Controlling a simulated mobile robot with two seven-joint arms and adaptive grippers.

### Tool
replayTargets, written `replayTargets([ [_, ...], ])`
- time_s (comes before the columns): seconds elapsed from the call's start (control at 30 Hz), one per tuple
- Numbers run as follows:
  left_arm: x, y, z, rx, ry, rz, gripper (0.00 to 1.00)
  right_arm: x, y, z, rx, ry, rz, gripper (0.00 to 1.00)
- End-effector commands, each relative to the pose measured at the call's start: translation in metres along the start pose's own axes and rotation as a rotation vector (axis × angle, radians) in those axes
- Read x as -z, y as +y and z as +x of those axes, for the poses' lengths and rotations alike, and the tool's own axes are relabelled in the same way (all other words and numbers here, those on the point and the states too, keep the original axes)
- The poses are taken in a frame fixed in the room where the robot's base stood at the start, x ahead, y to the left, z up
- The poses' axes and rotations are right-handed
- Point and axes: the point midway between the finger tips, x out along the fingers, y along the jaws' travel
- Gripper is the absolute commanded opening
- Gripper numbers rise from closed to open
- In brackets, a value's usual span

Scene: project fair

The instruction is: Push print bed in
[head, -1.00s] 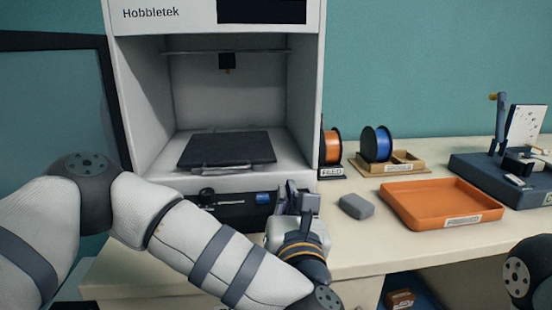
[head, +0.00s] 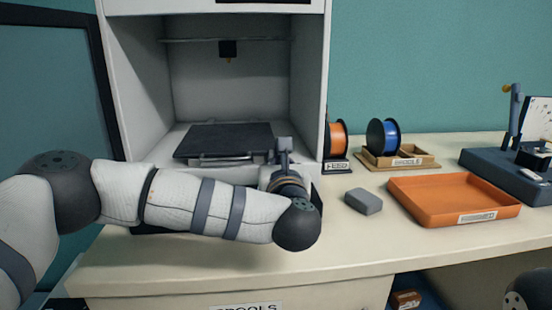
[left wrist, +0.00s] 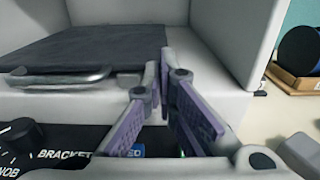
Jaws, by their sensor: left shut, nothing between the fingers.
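The print bed (head: 222,140) is a dark flat plate with a grey handle bar (head: 226,158) along its front edge. It lies inside the open chamber of the white 3D printer (head: 312,95). In the left wrist view the print bed (left wrist: 95,47) and its handle (left wrist: 60,78) are to the left of my fingers. My left gripper (head: 284,146) is shut and empty at the front right of the chamber, right of the handle and apart from it. It also shows in the left wrist view (left wrist: 164,62). My right gripper is out of view.
The printer door (head: 50,100) stands open at the left. A grey block (head: 363,201), an orange tray (head: 425,215) and spools (head: 383,138) are on the table right of the printer. A control panel with a knob (left wrist: 18,135) is below the chamber.

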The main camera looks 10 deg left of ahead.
Motion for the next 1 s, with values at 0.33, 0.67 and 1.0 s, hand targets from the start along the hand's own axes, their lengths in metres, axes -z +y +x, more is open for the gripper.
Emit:
replayTargets([
  [0.33, 0.0, 0.0, 0.003, 0.001, -0.001, 0.0, 0.0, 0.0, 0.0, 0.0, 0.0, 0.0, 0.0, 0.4],
  [0.67, 0.006, 0.0, 0.034, 0.0, 0.005, 0.001, 0.0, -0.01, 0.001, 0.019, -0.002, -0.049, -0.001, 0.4],
  [1.0, 0.0, 0.0, 0.035, 0.0, 0.0, 0.0, 0.0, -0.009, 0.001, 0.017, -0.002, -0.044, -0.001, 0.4],
])
